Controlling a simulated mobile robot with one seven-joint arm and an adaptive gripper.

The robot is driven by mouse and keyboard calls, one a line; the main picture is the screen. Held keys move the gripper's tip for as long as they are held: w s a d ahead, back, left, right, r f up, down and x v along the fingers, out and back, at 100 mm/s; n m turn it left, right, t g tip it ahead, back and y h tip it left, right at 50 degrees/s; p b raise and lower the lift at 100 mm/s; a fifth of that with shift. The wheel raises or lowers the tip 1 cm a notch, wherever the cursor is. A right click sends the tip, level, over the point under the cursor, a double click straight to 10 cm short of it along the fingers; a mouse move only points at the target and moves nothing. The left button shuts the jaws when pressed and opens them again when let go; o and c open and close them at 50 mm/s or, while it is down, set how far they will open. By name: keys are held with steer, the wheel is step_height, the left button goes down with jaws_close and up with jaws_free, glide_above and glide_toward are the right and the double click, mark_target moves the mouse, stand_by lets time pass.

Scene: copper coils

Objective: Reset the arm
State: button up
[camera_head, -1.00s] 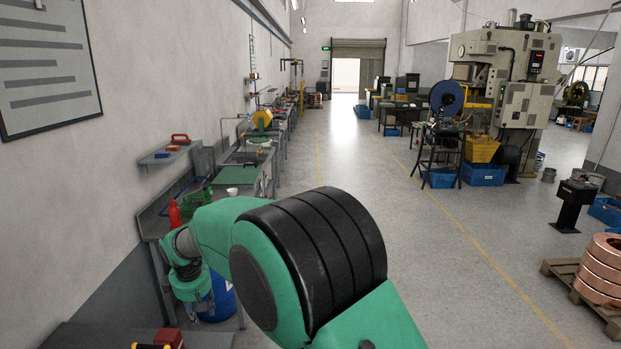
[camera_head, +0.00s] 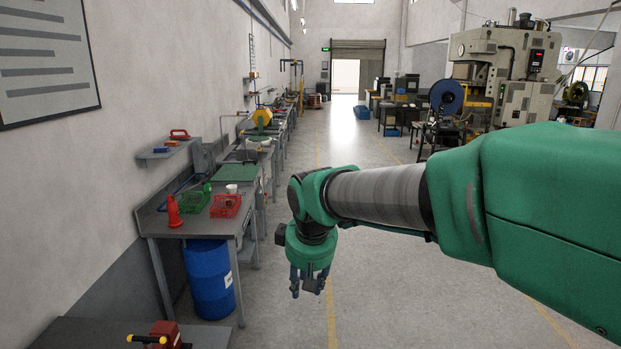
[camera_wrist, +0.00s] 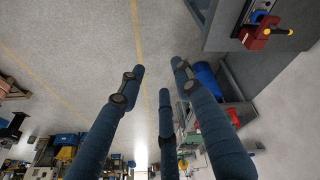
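My green arm reaches across the head view from the right. My gripper (camera_head: 309,287) hangs at its end, pointing down over the open floor, right of the grey workbench. In the wrist view the fingers of my gripper (camera_wrist: 155,85) are spread apart, with bare floor between their tips. Nothing is held.
A red tool with a yellow handle (camera_head: 166,335) sits at the lower left. The aisle floor is clear.

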steer(key=s+d+m+t+b, duration=0.1)
steer(key=s+d+m+b, duration=0.25)
steer(key=s+d, duration=1)
steer(key=s+d+f+m+b, duration=0.1)
steer(key=s+d+f+m, duration=0.1)
steer(key=s, duration=0.5)
steer(key=s+d+f+m+b, duration=0.1)
steer(key=s+d+f+m, duration=0.2)
steer(key=s+d, duration=0.3)
steer(key=shift+s+d+f+t+h, duration=0.3)
steer(key=shift+s+f+t+h, duration=0.15)
steer(key=shift+s, duration=0.25)
